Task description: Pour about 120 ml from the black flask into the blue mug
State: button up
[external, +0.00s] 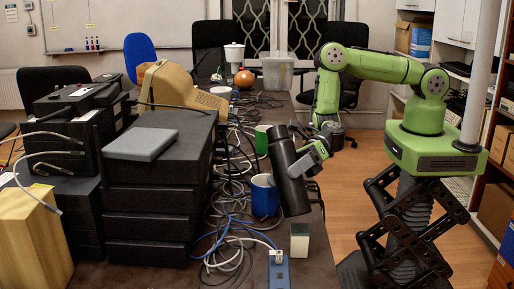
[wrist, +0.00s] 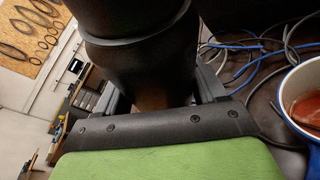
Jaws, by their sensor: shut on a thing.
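The black flask (external: 288,172) is held above the table, tilted, its upper end leaning left in the external view. It also fills the top middle of the wrist view (wrist: 140,55). My gripper (external: 306,160) is shut around the flask's side. The blue mug (external: 264,197) stands upright on the table, just left of the flask's lower part. Its rim shows at the right edge of the wrist view (wrist: 289,82), with something reddish-brown inside. The flask's mouth is not clearly visible, and I see no stream.
A green mug (external: 262,138) stands behind the flask. Tangled cables (external: 228,190) cover the table left of the mugs. A stack of black boxes (external: 155,195) stands further left.

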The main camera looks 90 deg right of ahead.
jog(key=r+n+h+p, duration=0.1)
jog(key=p, duration=0.2)
jog(key=shift+a+r+n+p, duration=0.1)
jog(key=shift+r+n+p, duration=0.05)
jog(key=shift+n+p, duration=0.2)
jog(key=n+h+p, duration=0.1)
jog(key=n+p, duration=0.1)
jog(key=p, duration=0.3)
jog(key=shift+w+r+h, duration=0.1)
jog(key=shift+h, duration=0.3)
notch_tip(320, 180, down, 7)
jog(key=n+h+b, duration=0.1)
jog(key=b, duration=0.1)
jog(key=shift+w+d+b, duration=0.15)
jog(key=shift+d+b, duration=0.2)
